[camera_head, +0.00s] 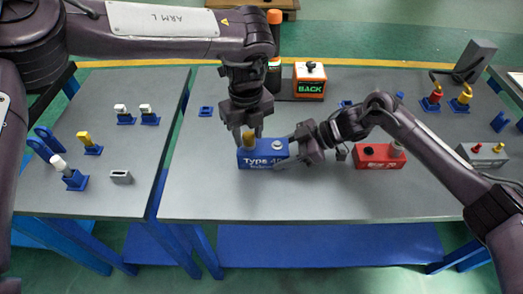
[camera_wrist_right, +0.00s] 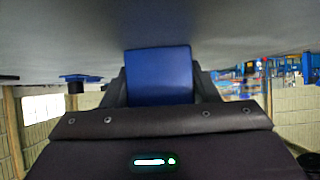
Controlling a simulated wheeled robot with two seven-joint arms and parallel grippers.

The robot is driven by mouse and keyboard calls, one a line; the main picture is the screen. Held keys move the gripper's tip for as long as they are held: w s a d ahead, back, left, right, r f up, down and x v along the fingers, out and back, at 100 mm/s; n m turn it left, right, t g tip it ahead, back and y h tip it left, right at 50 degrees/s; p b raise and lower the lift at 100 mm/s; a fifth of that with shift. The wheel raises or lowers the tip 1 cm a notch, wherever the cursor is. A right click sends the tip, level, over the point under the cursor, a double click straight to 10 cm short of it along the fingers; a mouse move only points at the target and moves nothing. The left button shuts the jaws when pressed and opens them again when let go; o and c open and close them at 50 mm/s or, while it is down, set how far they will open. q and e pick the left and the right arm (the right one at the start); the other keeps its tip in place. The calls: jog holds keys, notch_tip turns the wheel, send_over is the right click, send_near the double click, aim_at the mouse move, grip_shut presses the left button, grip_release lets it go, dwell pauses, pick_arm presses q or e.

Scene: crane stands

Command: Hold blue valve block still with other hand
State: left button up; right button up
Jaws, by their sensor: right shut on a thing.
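The blue valve block (camera_head: 254,157), with white "Type" lettering on its front, stands upright on the grey table. It has a yellow cylindrical part (camera_head: 249,142) on its left top and a pale round fitting (camera_head: 277,145) on its right top. My right gripper (camera_head: 290,150) is shut on the block's right end. The right wrist view shows a blue face of the block (camera_wrist_right: 160,76) between the fingers. My left gripper (camera_head: 249,131) points down with its fingertips on either side of the yellow part. Whether they touch it is too small to tell.
A red block (camera_head: 372,157) stands to the right, beyond my right gripper, and a grey block (camera_head: 481,154) farther right. An orange "BACK" box (camera_head: 309,83) stands at the back. The left table (camera_head: 110,200) holds several small blue stands. The front table surface is clear.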

pick_arm(q)
jog(key=c, duration=0.7)
jog(key=shift+c, duration=0.3)
jog(key=shift+r, duration=0.1)
jog(key=n, duration=0.3)
jog(key=shift+n, duration=1.1)
jog(key=shift+n, duration=1.1)
jog(key=n, duration=0.3)
jog(key=shift+r, duration=0.1)
